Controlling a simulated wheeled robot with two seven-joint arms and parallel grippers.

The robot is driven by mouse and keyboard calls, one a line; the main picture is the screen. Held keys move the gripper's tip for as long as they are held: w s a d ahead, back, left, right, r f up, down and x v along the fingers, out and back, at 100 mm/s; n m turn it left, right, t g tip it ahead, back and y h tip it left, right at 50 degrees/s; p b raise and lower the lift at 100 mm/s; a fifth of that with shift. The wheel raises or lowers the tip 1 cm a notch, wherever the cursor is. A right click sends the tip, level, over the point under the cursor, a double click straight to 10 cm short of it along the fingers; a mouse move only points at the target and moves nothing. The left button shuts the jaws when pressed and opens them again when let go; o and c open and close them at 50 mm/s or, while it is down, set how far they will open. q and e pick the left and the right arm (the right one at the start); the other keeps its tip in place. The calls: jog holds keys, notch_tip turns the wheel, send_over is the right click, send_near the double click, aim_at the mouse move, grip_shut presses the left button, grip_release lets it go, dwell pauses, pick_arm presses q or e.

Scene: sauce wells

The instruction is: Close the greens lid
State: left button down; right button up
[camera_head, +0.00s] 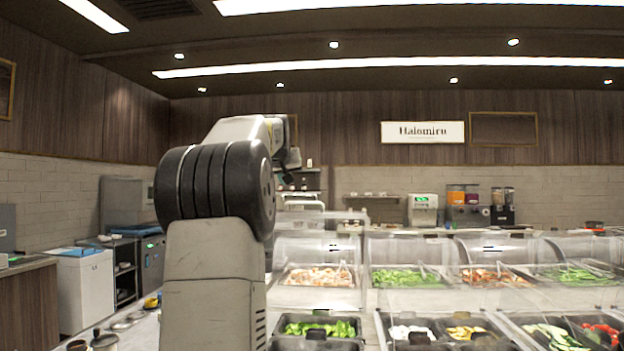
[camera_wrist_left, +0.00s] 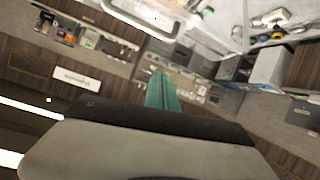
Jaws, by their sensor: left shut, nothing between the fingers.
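Clear curved lids run along the food counter in the head view. One clear cover (camera_head: 408,248) stands over a pan of leafy greens (camera_head: 410,278). A front black pan holds bright green pieces (camera_head: 318,328), and no lid shows over it. I cannot tell for sure which cover is the greens lid. My left arm rises in front of the counter's left end and hides part of it. My left gripper (camera_wrist_left: 162,92) shows teal fingers together in the wrist view, shut and empty, apart from the counter. My right gripper is not in view.
More pans with pinkish food (camera_head: 318,277) and sliced vegetables (camera_head: 552,337) fill the counter. Drink dispensers (camera_head: 470,205) stand at the back. A white bin (camera_head: 85,288) and a small jar (camera_head: 104,341) are at left.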

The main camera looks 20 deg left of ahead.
pick_arm(q)
send_over(286, 217)
jog(key=w+a, duration=0.1)
jog(key=w, duration=0.1)
jog(key=shift+w+a+f, duration=0.1)
jog(key=shift+f, duration=0.5)
jog(key=shift+w+a+f, duration=0.1)
jog(key=shift+f, duration=0.5)
jog(key=shift+s+d+f, duration=0.4)
jog(key=shift+s+f, duration=0.05)
jog(key=shift+s, duration=0.15)
jog(key=shift+s+d+f, duration=0.2)
jog(key=shift+s+f, duration=0.15)
jog(key=shift+f, duration=0.15)
jog(key=shift+s+d+f, duration=0.2)
jog(key=shift+s+f, duration=0.1)
jog(key=shift+f, duration=0.15)
